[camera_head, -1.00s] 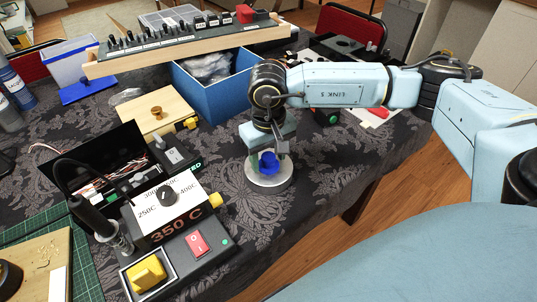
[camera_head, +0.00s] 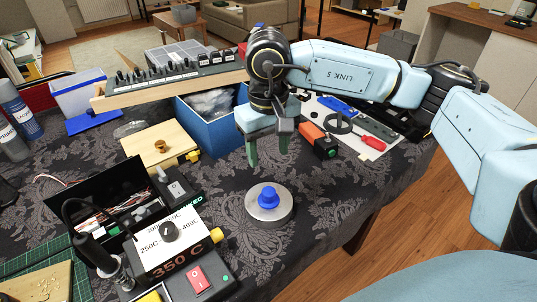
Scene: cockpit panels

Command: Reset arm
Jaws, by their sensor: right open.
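My right arm reaches in from the right. Its gripper (camera_head: 268,166) points down with two greenish fingers spread apart and nothing between them. It hangs above and behind a round grey metal base with a blue knob (camera_head: 268,196) on top, which stands on the dark patterned tablecloth. The gripper and the knob are apart. My left gripper is not in view.
A temperature station marked 350 C (camera_head: 172,250) stands front left. A blue bin (camera_head: 205,118) and a long switch panel (camera_head: 180,82) are behind. A white board with a red screwdriver (camera_head: 366,140) lies right of the gripper. Cloth around the knob is clear.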

